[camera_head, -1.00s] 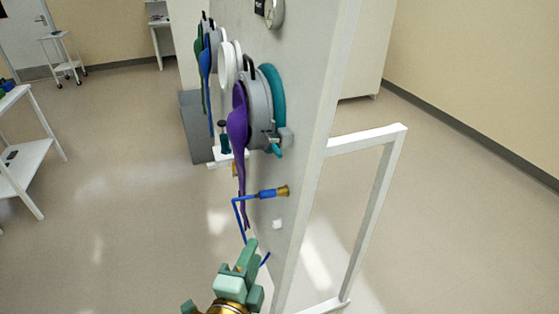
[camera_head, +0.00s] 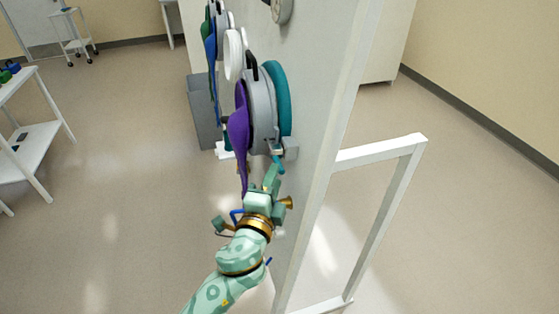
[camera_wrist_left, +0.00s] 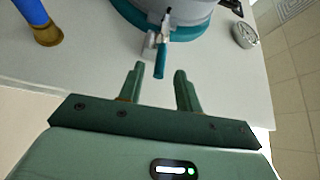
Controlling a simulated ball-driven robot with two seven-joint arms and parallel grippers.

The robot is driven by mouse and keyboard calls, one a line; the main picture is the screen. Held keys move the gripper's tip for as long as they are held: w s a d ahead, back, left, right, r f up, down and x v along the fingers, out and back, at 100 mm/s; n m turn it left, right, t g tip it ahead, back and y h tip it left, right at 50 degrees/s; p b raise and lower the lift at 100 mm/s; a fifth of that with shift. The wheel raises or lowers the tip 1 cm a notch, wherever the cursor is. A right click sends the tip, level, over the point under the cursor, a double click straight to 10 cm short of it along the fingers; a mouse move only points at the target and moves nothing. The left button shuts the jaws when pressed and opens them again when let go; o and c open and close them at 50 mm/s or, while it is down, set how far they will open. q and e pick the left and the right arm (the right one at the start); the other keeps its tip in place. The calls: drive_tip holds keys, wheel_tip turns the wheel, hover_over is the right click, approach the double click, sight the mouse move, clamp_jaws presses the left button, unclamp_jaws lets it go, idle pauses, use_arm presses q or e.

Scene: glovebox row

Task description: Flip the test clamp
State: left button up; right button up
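The test clamp (camera_head: 278,152) is a small metal toggle clamp with a teal handle, mounted on the panel at the lower edge of a round grey port with a teal ring. In the left wrist view the clamp's teal handle (camera_wrist_left: 161,60) hangs down, its lower end appearing between my fingertips. My left gripper (camera_head: 271,177) is just below the clamp in the head view. In the left wrist view the left gripper (camera_wrist_left: 159,68) is open, with a finger on either side of the handle; I cannot tell whether either touches it. My right gripper is not in view.
A purple glove (camera_head: 238,135) hangs from the port, left of the clamp. A blue fitting with a brass end (camera_wrist_left: 44,30) sits left of my gripper. A round gauge (camera_wrist_left: 244,35) is at the right. A white frame (camera_head: 385,220) stands right of the panel.

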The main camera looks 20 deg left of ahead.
sight(278, 162)
use_arm(q)
drive_tip(key=w, duration=0.4)
drive_tip(key=shift+w+r, duration=0.1)
drive_tip(key=shift+w, duration=0.45)
drive_tip(key=shift+s, duration=0.1)
clamp_jaws()
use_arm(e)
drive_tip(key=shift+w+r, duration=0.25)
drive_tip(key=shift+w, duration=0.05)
use_arm(q)
drive_tip(key=shift+a, duration=0.1)
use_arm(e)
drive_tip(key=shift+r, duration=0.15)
